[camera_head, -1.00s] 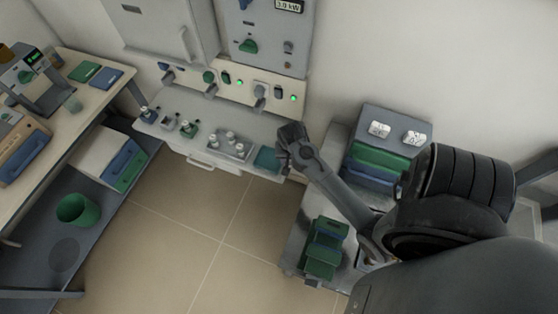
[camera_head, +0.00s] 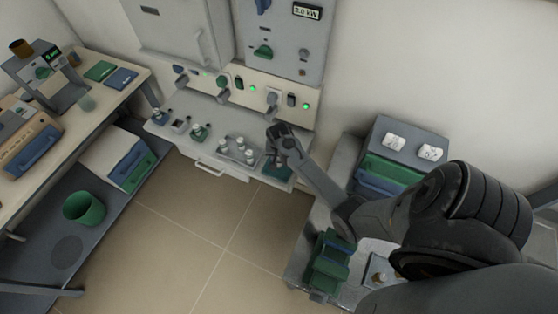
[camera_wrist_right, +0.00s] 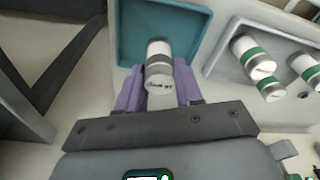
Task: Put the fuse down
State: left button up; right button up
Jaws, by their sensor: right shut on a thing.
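A white fuse with grey bands (camera_wrist_right: 158,66) is held between the two purple fingers of my right gripper (camera_wrist_right: 160,88). In the right wrist view, the fuse stands out against a teal tray (camera_wrist_right: 130,28); I cannot tell whether it touches the tray's floor. In the head view, my right gripper (camera_head: 274,156) is over the teal tray (camera_head: 277,173) at the right end of the shelf, and the fuse is too small or hidden to make out. My left gripper is not in view.
A grey tray (camera_head: 222,156) with several white fuses is just left of the teal tray. Small holders (camera_head: 180,125) stand further left on the shelf. The panel with switches (camera_head: 238,84) rises behind.

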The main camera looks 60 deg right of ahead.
notch_tip(320, 180, down, 3)
jog(key=shift+r, duration=0.2)
jog(key=shift+f, duration=0.2)
jog(key=o, duration=1.1)
jog(key=shift+c, duration=0.2)
jog(key=shift+r, duration=0.15)
